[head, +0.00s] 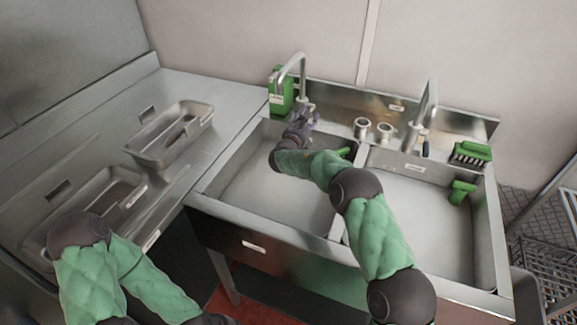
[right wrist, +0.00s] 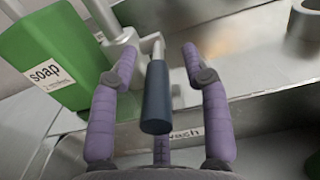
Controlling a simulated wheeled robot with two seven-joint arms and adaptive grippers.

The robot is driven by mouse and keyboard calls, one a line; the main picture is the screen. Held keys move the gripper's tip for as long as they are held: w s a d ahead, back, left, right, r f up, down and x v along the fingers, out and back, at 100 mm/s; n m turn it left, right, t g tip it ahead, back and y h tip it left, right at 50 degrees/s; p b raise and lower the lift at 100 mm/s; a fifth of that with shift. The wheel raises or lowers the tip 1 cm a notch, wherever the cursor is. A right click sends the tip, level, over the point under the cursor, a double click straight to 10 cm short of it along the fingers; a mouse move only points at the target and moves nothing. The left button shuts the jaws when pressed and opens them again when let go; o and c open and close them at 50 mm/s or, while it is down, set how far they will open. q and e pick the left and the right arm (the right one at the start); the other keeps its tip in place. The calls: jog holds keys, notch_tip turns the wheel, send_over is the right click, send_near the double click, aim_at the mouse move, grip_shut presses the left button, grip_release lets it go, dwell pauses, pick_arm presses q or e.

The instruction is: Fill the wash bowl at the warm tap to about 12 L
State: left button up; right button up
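The steel double sink has a left bowl (head: 262,185), bare grey inside, with no water visible. A label beneath the lever in the right wrist view ends in "ash". A curved tap (head: 292,66) stands behind this bowl; no stream shows. Its dark blue lever (right wrist: 156,98) stands between the fingers of my right gripper (right wrist: 160,50), with gaps on both sides. The gripper is open there; in the head view it (head: 303,118) hides the lever. My left arm reaches down to the bottom edge of the head view; its gripper cannot be made out.
A green soap container (right wrist: 55,55) stands left of the tap. The right bowl (head: 415,215) has its own tap (head: 431,100) and a green object (head: 461,191) on its wall. A green brush (head: 471,153) lies at the right rear. Steel trays (head: 150,150) sit in the left counter.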

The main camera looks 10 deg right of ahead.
jog(key=shift+r, duration=0.1)
jog(key=v, duration=0.7)
dwell(0.5)
dwell(0.4)
